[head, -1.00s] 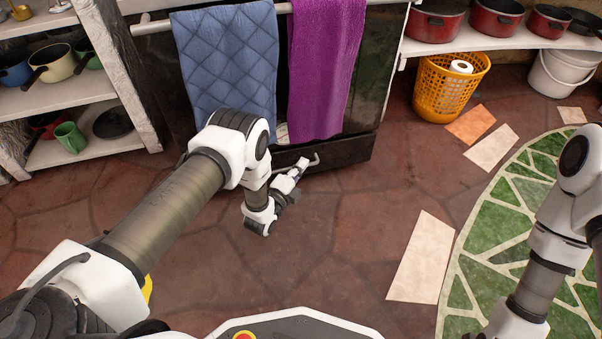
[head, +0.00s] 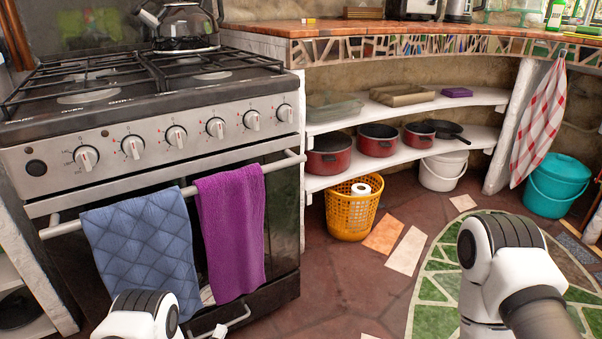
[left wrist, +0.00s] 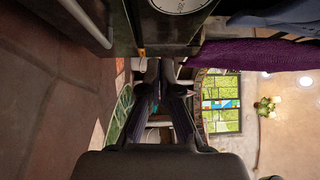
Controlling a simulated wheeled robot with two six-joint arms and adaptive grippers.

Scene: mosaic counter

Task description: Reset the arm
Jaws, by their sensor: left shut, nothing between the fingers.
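My left arm (head: 140,315) comes in at the bottom left of the head view, in front of the stove. A small part of my left gripper (head: 219,331) shows at the bottom edge, close to the lower drawer handle (head: 238,318); I cannot tell whether they touch. In the left wrist view the two dark fingers of my left gripper (left wrist: 161,80) are together and empty. My right arm (head: 505,265) stands at the lower right of the head view. Its gripper is out of the picture.
The stove (head: 190,130) carries a blue towel (head: 140,245) and a purple towel (head: 232,230) on its rail. An orange basket (head: 352,212) stands right of it, below shelves with red pots (head: 378,140). Some floor (head: 340,285) between the arms is clear.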

